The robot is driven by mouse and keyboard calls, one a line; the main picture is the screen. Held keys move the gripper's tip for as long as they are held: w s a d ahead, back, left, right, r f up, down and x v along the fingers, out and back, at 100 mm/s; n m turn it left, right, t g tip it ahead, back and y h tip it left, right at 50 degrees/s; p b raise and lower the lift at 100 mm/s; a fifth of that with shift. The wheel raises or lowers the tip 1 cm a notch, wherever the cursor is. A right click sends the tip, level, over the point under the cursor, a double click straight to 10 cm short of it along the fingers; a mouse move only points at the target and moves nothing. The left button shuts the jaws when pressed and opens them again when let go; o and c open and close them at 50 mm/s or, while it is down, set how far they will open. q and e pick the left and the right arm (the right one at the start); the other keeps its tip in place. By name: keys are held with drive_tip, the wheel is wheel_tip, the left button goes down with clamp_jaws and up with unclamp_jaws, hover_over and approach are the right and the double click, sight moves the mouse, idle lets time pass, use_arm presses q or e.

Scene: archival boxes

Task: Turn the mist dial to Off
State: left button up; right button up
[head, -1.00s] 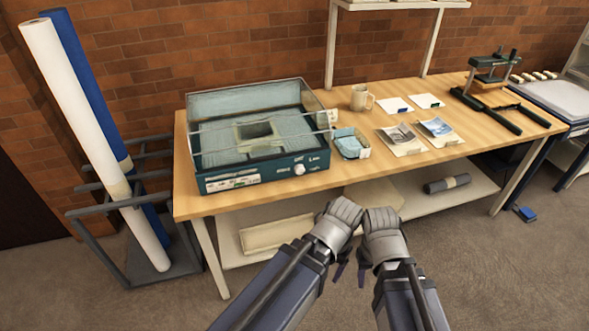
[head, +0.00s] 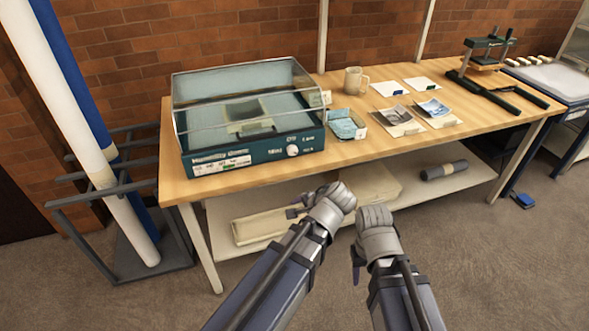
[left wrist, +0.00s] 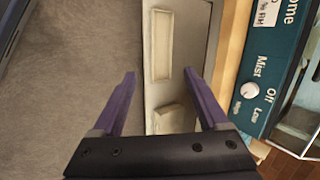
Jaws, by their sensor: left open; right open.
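The mist dial (head: 292,150) is a round white knob on the dark teal front panel of the humidifying box (head: 240,162), near the panel's right end. It also shows in the left wrist view as a white knob (left wrist: 250,90), with Mist, Off and Low lettered around it. I cannot tell which mark it points to. My left gripper (head: 294,206) is open and empty, in front of the table and below the dial, apart from it. In the left wrist view its two purple fingers (left wrist: 160,74) are spread. My right gripper (head: 356,266) is open and empty, lower and to the right.
The box stands on a wooden table (head: 385,148) under a clear cover. A small tray (head: 346,124), a mug (head: 354,80) and photos (head: 400,118) lie to its right. A lower shelf (head: 222,215) holds flat boxes. A rack with tall rolls (head: 70,110) stands at left.

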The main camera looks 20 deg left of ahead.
use_arm(q)
drive_tip(key=w+a+f+m+t+y+b, duration=0.2)
drive_tip(key=w+a+m+t+y+b, duration=0.25)
drive_tip(key=w+m+b, duration=0.5)
drive_tip(key=m+t+b, duration=0.4)
drive_tip(key=m+t, duration=0.2)
drive_tip(key=m, duration=0.2)
approach(293, 152)
drive_tip(key=w, duration=0.1)
drive_tip(key=shift+n, duration=0.25)
drive_tip(key=x, duration=0.7)
drive_tip(key=shift+w+a, duration=0.2)
drive_tip(key=shift+a, duration=0.25)
use_arm(e)
wheel_tip(293, 152, down, 16)
drive_tip(key=shift+f, duration=0.25)
use_arm(q)
clamp_jaws()
